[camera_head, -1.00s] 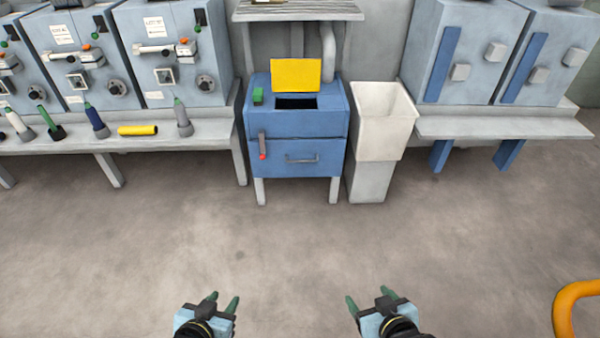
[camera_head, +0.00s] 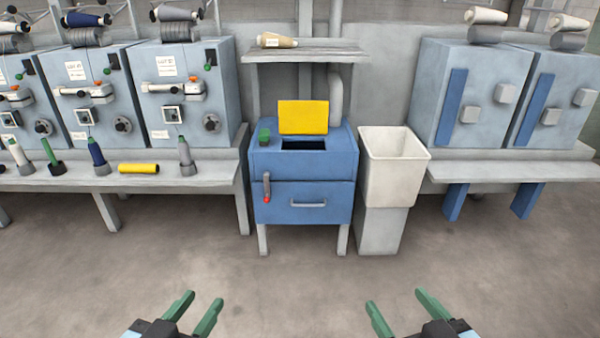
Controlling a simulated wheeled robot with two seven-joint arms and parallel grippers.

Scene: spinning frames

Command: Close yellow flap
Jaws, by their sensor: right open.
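The yellow flap (camera_head: 303,117) stands upright at the back of an opening in the top of the blue cabinet (camera_head: 303,167). The dark opening (camera_head: 304,145) in front of it is uncovered. My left gripper (camera_head: 203,305) is open and empty over the floor, in front and to the left of the cabinet. My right gripper (camera_head: 397,304) is open and empty over the floor, in front and to the right. Both are well short of the cabinet and touch nothing.
A white bin (camera_head: 391,167) stands close on the right. Benches flank both sides. The floor (camera_head: 300,290) ahead is clear.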

